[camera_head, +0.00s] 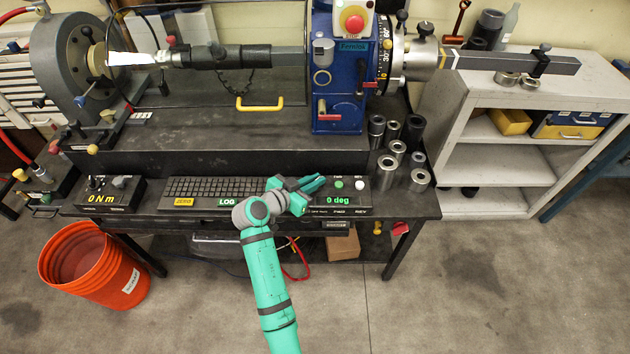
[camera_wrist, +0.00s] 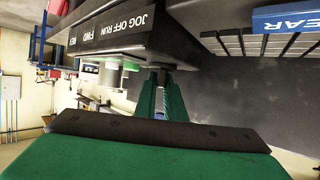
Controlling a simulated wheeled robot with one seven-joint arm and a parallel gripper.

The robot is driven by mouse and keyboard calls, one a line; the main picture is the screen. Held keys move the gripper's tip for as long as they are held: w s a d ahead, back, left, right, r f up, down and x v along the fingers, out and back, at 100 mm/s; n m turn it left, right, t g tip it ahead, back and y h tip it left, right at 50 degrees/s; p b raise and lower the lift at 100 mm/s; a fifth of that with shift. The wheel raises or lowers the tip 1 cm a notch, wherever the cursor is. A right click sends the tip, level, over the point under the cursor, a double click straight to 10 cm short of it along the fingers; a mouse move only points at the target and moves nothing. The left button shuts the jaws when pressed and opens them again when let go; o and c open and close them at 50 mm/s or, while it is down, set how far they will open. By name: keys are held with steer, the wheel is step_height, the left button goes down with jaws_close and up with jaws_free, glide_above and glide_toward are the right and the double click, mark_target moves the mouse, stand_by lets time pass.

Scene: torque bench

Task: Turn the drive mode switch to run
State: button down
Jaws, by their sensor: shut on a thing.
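The drive control box (camera_head: 378,207) sits at the bench's front right, with a green "0 deg" display and labels along its front edge. In the wrist view its label strip (camera_wrist: 110,30) reads JOG OFF RUN, FWD and REV. My gripper (camera_head: 316,183) is over the left part of the box, its teal fingers shut on the drive mode switch. In the wrist view the fingers (camera_wrist: 161,97) close around a small grey part, the drive mode switch (camera_wrist: 160,77). The fingers mostly hide it, so its pointer direction cannot be told.
A green button (camera_head: 339,184) and a white button (camera_head: 359,184) stand close right of my fingers. A keyboard (camera_head: 210,187) lies to the left. Several metal sockets (camera_head: 388,165) stand behind the box. An orange bucket (camera_head: 90,265) is on the floor at left.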

steer(key=shift+f+m+g+h, duration=0.1)
steer(key=shift+m+g+h, duration=0.2)
steer(key=shift+m+g, duration=0.15)
steer(key=c, duration=1.8)
jaws_free()
steer(key=shift+c, duration=0.2)
steer(key=v, duration=1)
steer(key=shift+s+a, duration=0.2)
steer(key=shift+a, duration=0.15)
steer(key=shift+w+d, duration=0.1)
steer(key=shift+w, duration=0.05)
